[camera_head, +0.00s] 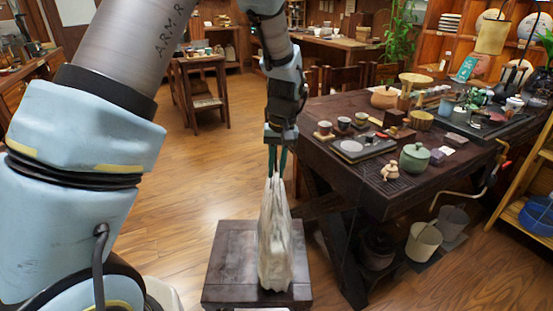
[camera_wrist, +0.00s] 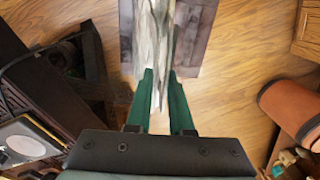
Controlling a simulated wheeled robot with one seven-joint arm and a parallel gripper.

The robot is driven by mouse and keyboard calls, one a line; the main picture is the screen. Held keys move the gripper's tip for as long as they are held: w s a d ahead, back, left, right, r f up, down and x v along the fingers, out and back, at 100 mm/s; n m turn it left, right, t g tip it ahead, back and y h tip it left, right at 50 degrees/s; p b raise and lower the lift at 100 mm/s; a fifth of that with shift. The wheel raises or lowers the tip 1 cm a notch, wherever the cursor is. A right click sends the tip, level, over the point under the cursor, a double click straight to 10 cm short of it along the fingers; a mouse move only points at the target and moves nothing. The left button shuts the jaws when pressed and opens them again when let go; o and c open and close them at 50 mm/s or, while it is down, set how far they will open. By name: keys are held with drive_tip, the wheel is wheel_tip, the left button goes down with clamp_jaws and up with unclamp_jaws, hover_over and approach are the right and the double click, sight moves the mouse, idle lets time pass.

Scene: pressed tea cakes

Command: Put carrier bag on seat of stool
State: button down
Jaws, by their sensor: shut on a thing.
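The carrier bag (camera_head: 275,235) is pale, translucent and crumpled, and hangs upright in the head view. My gripper (camera_head: 276,172) points down and is shut on the bag's top. In the wrist view the bag (camera_wrist: 152,50) runs up from between the green fingers (camera_wrist: 160,97). The stool (camera_head: 228,262) has a dark square wooden seat and stands low in the middle of the head view. The bag is over the right part of the seat. I cannot tell whether its bottom touches the seat. The seat also shows behind the bag in the wrist view (camera_wrist: 192,42).
A dark tea table (camera_head: 345,190) with cups, a green lidded jar (camera_head: 414,158) and trays stands close to the right of the bag. Grey buckets (camera_head: 423,241) sit beneath it. Wooden floor (camera_head: 180,200) is clear left of the stool.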

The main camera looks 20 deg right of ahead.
drive_tip(key=shift+w, duration=0.1)
drive_tip(key=c, duration=0.8)
unclamp_jaws()
drive_tip(key=shift+r, duration=0.1)
wheel_tip(320, 180, up, 12)
drive_tip(key=d+b, duration=0.1)
drive_tip(key=w+a+f+n+h, duration=0.1)
drive_tip(key=a, duration=0.8)
drive_tip(key=w+a+f+n, duration=0.1)
drive_tip(key=a+f, duration=0.1)
drive_tip(key=a, duration=0.8)
drive_tip(key=s+a+f, duration=0.1)
drive_tip(key=s+a, duration=0.2)
drive_tip(key=a, duration=0.4)
drive_tip(key=s+a+f+n+t, duration=0.1)
drive_tip(key=s+a, duration=0.3)
drive_tip(key=a, duration=0.2)
drive_tip(key=shift+a+f, duration=0.2)
drive_tip(key=shift+a, duration=0.15)
